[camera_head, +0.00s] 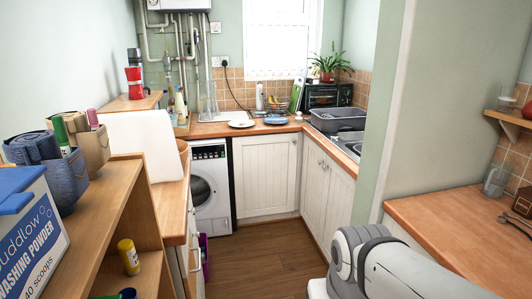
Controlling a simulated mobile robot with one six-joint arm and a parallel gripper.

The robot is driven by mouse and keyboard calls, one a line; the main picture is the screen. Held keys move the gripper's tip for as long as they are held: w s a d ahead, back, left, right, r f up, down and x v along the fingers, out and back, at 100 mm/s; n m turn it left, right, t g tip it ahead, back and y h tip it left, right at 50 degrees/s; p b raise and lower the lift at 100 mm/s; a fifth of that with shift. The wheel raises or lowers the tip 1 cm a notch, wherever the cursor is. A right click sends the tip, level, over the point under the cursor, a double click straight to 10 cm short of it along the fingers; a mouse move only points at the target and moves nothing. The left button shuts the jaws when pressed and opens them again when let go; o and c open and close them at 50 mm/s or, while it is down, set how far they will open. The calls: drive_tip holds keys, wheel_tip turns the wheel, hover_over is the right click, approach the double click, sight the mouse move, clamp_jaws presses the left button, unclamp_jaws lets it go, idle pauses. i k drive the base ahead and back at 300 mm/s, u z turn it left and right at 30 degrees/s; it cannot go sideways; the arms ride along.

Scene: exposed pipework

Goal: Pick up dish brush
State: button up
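I cannot make out a dish brush for sure in the head view; anything by the sink is too small to tell. The sink (350,146) is at the end of the right-hand worktop, with a grey dish rack (338,118) beside it, partly hidden by the wall edge. My gripper is outside the picture. Only a white and grey part of my own arm shows at the lower right, in front of the right-hand wooden counter.
A wall end (398,110) divides the sink area from the right counter (455,225). A washing powder box (32,235) stands front left.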

sight(298, 119)
drive_tip(key=z, duration=0.05)
drive_tip(key=i, duration=2.8)
drive_tip(key=z, duration=0.8)
drive_tip(key=k, duration=0.45)
drive_tip(key=u, duration=0.7)
